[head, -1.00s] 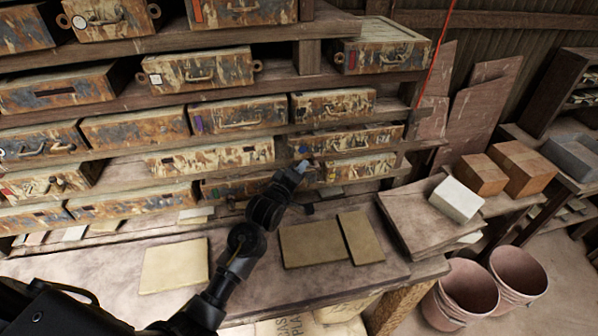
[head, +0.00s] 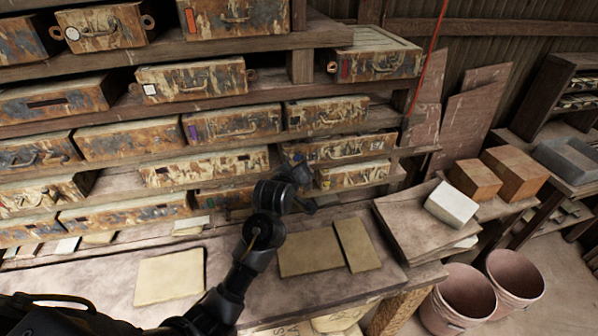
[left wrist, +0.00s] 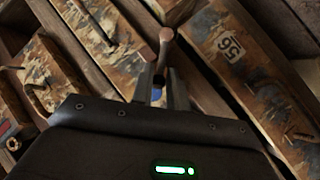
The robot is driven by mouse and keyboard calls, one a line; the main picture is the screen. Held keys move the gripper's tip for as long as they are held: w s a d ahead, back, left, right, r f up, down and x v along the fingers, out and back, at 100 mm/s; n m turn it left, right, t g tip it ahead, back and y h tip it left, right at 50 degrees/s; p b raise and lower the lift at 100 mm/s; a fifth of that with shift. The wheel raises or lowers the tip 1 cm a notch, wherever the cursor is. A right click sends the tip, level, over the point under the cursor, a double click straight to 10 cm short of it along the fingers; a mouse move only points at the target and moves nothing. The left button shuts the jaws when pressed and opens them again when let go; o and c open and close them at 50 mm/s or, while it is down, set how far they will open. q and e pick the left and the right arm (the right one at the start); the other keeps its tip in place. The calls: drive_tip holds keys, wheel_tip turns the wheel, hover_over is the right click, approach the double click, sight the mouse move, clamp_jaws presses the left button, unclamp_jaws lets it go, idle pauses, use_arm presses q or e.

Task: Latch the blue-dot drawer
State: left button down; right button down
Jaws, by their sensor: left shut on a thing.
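My left gripper (head: 300,176) is at the lower right of the drawer rack, in front of the small drawers there. In the left wrist view its fingers (left wrist: 157,90) are shut on a slim brown latch bar (left wrist: 164,48) with a rounded end. A small blue spot (left wrist: 157,96) shows between the fingers; it may be the blue dot, mostly covered. I cannot tell whether the latch is across the drawer front. My right gripper is not in view.
Rusty, paint-worn drawers (head: 232,123) fill the rack. A drawer marked 56 (left wrist: 230,45) is close beside my left fingers. Tan tiles (head: 170,277) lie on the bench below. A white block (head: 451,204) and two buckets (head: 466,297) stand at the right.

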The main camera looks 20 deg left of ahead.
use_arm(q)
drive_tip(key=c, duration=1.5)
unclamp_jaws()
drive_tip(key=shift+v, duration=5.3)
drive_tip(key=shift+s, duration=0.15)
drive_tip(key=shift+c, duration=0.5)
